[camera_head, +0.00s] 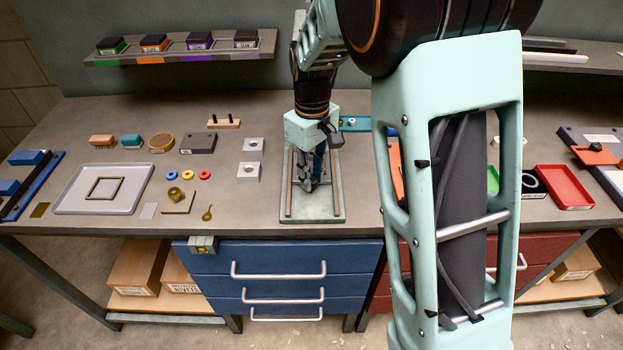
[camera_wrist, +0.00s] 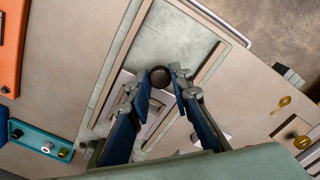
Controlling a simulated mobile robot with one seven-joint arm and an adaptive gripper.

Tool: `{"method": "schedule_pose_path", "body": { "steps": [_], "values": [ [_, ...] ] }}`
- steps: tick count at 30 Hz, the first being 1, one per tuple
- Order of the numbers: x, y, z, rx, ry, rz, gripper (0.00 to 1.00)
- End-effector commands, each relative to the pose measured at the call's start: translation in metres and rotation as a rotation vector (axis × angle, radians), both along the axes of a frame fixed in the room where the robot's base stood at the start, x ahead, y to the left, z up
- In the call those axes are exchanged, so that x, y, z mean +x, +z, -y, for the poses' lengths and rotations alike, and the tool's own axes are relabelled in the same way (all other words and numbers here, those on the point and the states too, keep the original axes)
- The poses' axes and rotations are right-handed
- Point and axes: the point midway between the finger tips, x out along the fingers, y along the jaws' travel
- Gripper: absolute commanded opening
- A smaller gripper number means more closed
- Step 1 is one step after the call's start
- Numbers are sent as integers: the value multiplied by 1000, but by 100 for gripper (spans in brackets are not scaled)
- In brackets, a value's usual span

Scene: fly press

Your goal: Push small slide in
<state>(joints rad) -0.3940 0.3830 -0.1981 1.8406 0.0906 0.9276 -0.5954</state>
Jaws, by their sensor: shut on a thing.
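A pale green-grey base plate (camera_head: 328,216) with two long brown rails lies on the bench. It also shows in the wrist view (camera_wrist: 178,38). A small grey slide (camera_wrist: 158,108) lies between the rails, partly hidden by my fingers. A dark round knob (camera_wrist: 160,76) shows between my fingertips. My gripper (camera_wrist: 157,88) points down over the plate, with its blue-and-grey fingers shut on the knob, one on each side. In the head view my gripper (camera_head: 307,184) is low between the rails, and it hides the knob and most of the slide.
A teal strip with small fittings (camera_head: 354,124) and an orange part (camera_head: 396,165) lie right of the plate. Two light blocks (camera_head: 248,171) and a brass key-like piece (camera_head: 207,213) lie left. Blue drawers (camera_head: 285,258) are below the bench edge. The plate's front end is clear.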

Motion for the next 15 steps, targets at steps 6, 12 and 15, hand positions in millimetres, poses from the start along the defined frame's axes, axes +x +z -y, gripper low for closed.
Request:
{"method": "schedule_pose_path", "body": {
  "steps": [6, 12, 15],
  "values": [
    [19, 1, 1, 2, 0, 5, 0],
    [20, 2, 1, 2, 1, 9, 0],
    [21, 2, 1, 2, 0, 11, 20]
  ]
}}
